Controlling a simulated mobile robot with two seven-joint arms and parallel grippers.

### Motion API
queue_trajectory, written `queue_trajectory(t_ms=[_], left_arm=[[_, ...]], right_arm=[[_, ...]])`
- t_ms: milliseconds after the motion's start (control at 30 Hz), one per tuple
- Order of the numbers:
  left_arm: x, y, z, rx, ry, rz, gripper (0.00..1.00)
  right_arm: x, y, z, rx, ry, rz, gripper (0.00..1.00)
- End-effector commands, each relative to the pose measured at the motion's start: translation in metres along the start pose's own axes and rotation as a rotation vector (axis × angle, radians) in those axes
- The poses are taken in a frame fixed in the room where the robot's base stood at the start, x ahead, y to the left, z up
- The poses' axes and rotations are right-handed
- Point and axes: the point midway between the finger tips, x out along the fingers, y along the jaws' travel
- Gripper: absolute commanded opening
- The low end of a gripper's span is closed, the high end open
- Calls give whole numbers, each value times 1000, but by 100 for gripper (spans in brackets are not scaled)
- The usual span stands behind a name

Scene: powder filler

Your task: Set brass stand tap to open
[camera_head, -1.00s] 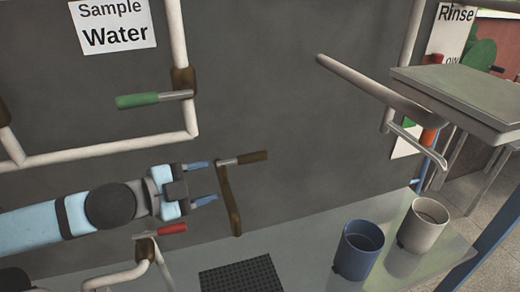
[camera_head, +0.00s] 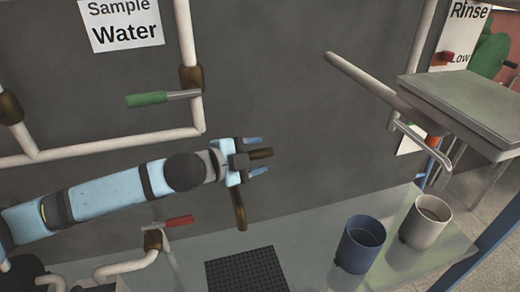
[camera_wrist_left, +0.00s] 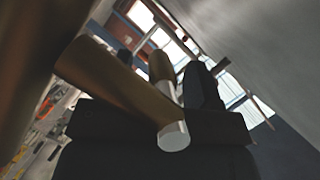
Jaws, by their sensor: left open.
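The brass stand tap (camera_head: 239,208) stands out from the dark wall panel near the middle of the head view. Its brown spout hangs down and a brown end sticks out to the right. My left gripper (camera_head: 257,155) is open, with its blue fingertips above and below that brown end. The palm hides the tap's grey lever in the head view. In the left wrist view, the brown tap body (camera_wrist_left: 115,85) with a silver end (camera_wrist_left: 173,136) lies close in front of the dark gripper. Contact cannot be told. My right gripper is out of view.
A green-handled valve (camera_head: 147,99) sits on the white pipe at upper left. A red-handled tap (camera_head: 179,221) is below my left arm. A black grate (camera_head: 247,270), a blue cup (camera_head: 361,246) and a white cup (camera_head: 425,222) are on the grey shelf (camera_head: 315,215).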

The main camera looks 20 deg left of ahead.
Motion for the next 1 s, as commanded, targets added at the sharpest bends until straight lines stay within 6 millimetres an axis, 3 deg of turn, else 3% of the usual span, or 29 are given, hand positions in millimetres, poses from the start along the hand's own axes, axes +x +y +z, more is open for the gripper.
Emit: queue_trajectory(t_ms=[167, 467, 700, 867, 1000], left_arm=[[13, 0, 0, 0, 1, 0, 57], [14, 0, 0, 1, 1, 0, 57], [14, 0, 0, 1, 0, 0, 2], [13, 0, 2, 0, -1, 0, 0], [1, -1, 17, -2, -8, 0, 0]], right_arm=[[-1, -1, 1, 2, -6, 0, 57], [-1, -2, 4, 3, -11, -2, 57], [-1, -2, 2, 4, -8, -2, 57], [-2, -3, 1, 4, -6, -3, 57], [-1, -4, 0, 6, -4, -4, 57]])
